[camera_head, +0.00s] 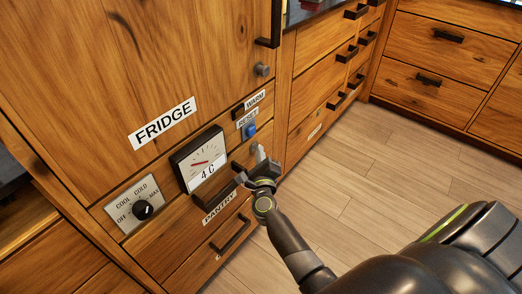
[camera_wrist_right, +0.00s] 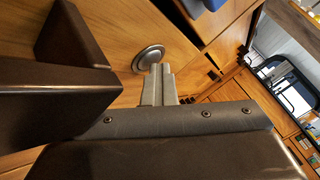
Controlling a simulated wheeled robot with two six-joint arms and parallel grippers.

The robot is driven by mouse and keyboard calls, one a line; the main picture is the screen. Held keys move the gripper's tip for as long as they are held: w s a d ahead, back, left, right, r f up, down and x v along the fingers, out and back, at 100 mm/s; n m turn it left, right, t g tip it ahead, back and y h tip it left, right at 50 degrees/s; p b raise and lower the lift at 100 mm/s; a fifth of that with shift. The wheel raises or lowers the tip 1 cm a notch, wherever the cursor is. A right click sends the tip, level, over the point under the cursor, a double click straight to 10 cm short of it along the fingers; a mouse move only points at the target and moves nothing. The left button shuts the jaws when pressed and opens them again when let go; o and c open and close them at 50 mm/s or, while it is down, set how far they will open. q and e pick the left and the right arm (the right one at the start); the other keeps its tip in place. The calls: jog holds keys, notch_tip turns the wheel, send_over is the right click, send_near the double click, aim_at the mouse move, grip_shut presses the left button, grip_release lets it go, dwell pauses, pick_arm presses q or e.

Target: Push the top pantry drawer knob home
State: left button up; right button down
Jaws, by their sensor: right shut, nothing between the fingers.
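The top pantry drawer is above the PANTRY label (camera_head: 219,208) in the head view, behind my right gripper. Its round silver knob (camera_wrist_right: 148,56) shows in the right wrist view on the wooden face. My right gripper (camera_head: 261,156) is shut and empty, in front of the drawer's right end. In the wrist view its grey fingertips (camera_wrist_right: 158,70) are at the knob's lower edge; I cannot tell whether they touch it. In the head view the gripper largely hides the knob. How far the knob stands out is unclear. My left gripper is not in view.
A dark drawer handle (camera_wrist_right: 60,95) is close on the left in the wrist view. Above the gripper are a blue RESET button (camera_head: 250,130) and a gauge (camera_head: 199,160). A black dial (camera_head: 142,210) is left. The wooden floor (camera_head: 400,170) is clear.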

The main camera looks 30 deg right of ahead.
jog(key=shift+w+a+r, duration=0.2)
jog(key=shift+a+r, duration=0.1)
jog(key=shift+s+d+f, duration=0.1)
jog(key=shift+s, duration=0.15)
jog(key=s, duration=0.1)
jog(key=s+d+p, duration=0.1)
jog(key=s, duration=0.1)
jog(key=shift+s+d, duration=0.35)
jog(key=shift+s, duration=0.4)
jog(key=shift+s+d, duration=0.3)
jog(key=shift+s, duration=0.5)
jog(key=shift+s+d, duration=0.35)
jog(key=shift+s, duration=0.4)
